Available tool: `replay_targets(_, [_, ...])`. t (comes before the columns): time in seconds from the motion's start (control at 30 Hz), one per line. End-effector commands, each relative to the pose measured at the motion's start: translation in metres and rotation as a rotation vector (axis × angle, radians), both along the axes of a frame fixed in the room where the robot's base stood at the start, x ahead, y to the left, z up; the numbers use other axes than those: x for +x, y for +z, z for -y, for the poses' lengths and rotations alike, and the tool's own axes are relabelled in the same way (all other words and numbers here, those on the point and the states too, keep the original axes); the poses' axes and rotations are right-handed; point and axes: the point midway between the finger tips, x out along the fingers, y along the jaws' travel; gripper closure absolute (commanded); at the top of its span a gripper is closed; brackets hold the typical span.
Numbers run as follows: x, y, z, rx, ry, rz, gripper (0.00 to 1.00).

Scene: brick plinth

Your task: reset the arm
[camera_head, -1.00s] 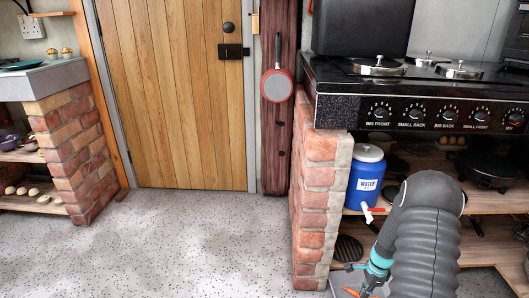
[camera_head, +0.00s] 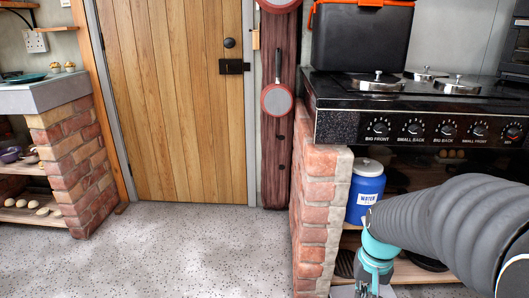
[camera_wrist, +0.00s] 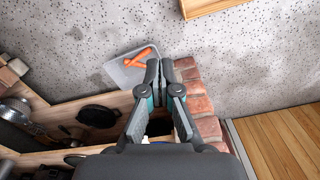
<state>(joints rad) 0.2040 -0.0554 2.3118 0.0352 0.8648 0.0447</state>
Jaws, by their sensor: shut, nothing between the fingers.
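My arm (camera_head: 440,225) with its grey ribbed sleeve reaches in from the right edge in the head view, in front of the shelves under the stove. It bends down at a teal joint (camera_head: 378,250), and my gripper's fingers are hidden or cut off there. In the wrist view my gripper (camera_wrist: 160,68) is shut, its fingertips together and empty. It points down over the side of the brick plinth (camera_wrist: 200,98), close to a grey tray (camera_wrist: 115,78) holding orange things (camera_wrist: 138,57).
The brick plinth (camera_head: 315,205) and a blue water container (camera_head: 366,190) stand beside my arm. A black stove (camera_head: 350,122) is above. A pan (camera_head: 277,100) hangs by the wooden door (camera_head: 180,110). The speckled floor (camera_head: 180,245) is clear to the left.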

Motion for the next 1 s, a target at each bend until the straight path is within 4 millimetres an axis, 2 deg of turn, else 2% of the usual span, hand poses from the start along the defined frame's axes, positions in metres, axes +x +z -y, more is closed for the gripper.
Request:
replay_targets(0.1, [-0.022, 0.024, -0.012, -0.021, 0.071, 0.052, 1.0])
replay_targets(0.5, [-0.083, 0.086, -0.044, -0.078, 0.19, 0.278, 1.0])
replay_targets(0.8, [-0.102, 0.127, -0.06, -0.093, 0.243, 0.448, 1.0])
replay_targets(1.0, [-0.103, 0.132, -0.064, -0.092, 0.261, 0.467, 1.0])
